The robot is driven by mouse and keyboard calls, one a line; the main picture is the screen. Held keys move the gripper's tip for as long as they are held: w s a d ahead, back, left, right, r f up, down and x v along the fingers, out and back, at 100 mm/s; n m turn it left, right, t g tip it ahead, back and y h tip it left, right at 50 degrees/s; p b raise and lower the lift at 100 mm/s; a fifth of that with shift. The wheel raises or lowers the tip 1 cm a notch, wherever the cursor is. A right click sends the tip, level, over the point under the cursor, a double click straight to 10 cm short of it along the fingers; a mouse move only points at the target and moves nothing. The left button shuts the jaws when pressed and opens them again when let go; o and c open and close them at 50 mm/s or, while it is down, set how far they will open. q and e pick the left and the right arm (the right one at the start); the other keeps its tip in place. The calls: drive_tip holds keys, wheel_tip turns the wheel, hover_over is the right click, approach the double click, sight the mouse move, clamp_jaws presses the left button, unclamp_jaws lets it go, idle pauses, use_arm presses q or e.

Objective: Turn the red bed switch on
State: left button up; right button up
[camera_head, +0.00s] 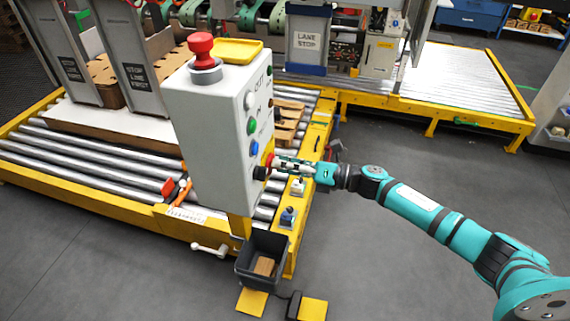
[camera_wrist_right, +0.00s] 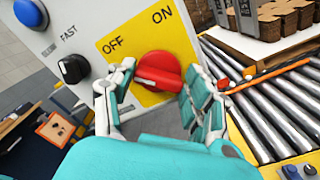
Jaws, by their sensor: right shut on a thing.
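The red bed switch (camera_wrist_right: 160,71) is a rotary knob on a yellow plate (camera_wrist_right: 118,72) marked OFF at left and ON at right in the right wrist view. The plate is on the side face of a pale grey control box (camera_head: 203,120). My right gripper (camera_head: 277,163) has reached that face, and in the wrist view its fingers (camera_wrist_right: 160,92) are closed around the red knob from both sides. The knob's exact pointing direction is hard to tell. In the head view the gripper mostly hides the switch. My left gripper is not in view.
A black FAST knob (camera_wrist_right: 73,69) and a blue button (camera_wrist_right: 30,14) are near the switch. A red mushroom button (camera_head: 201,45) and a yellow tray (camera_head: 236,50) are on the box top. A dark bin (camera_head: 250,272) hangs below. Roller conveyors (camera_head: 80,148) lie behind; the right floor is clear.

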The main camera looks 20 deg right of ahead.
drive_tip(key=shift+m, duration=0.4)
drive_tip(key=shift+f+m+p, duration=0.2)
drive_tip(key=shift+m+p, duration=1)
drive_tip(key=shift+m, duration=3.1)
drive_tip(key=shift+f+m+p, duration=0.2)
drive_tip(key=shift+m+p, duration=0.95)
drive_tip(key=shift+m, duration=3.15)
drive_tip(key=o, duration=1.2)
drive_tip(key=v, duration=1.2)
